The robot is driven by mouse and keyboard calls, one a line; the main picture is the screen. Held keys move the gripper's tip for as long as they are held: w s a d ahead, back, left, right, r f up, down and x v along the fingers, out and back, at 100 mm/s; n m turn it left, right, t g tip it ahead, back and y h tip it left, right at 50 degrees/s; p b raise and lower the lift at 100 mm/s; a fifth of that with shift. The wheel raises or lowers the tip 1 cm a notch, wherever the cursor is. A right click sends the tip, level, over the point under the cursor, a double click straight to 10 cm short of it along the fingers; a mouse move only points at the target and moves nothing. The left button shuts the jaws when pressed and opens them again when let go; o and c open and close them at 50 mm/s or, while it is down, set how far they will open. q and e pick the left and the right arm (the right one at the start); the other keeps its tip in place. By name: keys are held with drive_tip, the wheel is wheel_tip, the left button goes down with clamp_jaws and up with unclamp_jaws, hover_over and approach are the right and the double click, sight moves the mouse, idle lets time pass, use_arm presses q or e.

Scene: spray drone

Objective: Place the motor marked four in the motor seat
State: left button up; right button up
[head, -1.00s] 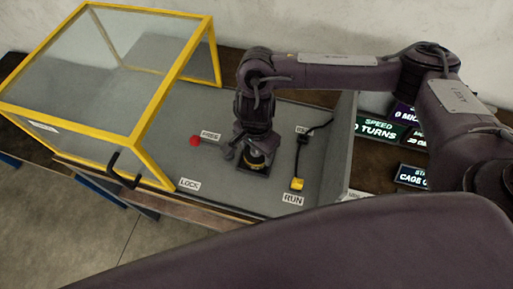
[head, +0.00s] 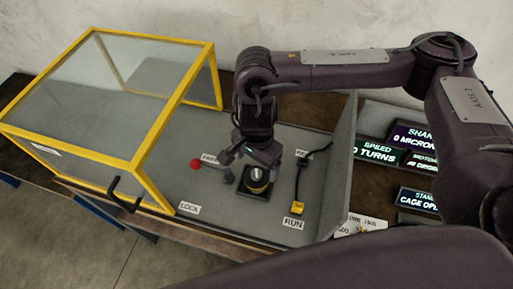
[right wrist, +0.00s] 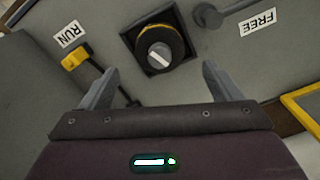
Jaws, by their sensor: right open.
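A motor (head: 258,175) with a yellow band and a pale top stands upright in a square black seat (head: 253,193) on the grey bench. In the right wrist view the motor (right wrist: 157,50) is round, with a white mark on its top, inside the dark seat (right wrist: 184,65). The mark's number cannot be read. My right gripper (head: 262,155) is open and empty, just above the motor. In the right wrist view its fingers (right wrist: 160,82) are spread wide, with the motor ahead of them and apart from both. My left gripper is not in view.
A red-knobbed lever (head: 196,164) lies left of the seat, between the FREE and LOCK labels. A yellow switch (head: 297,208) by RUN lies to the right. A yellow-framed clear cage (head: 150,125) stands left. Lit displays (head: 375,152) stand beyond the grey right-hand wall (head: 340,165).

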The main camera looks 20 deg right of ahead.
drive_tip(key=shift+r, duration=2.95)
drive_tip(key=shift+s, duration=0.1)
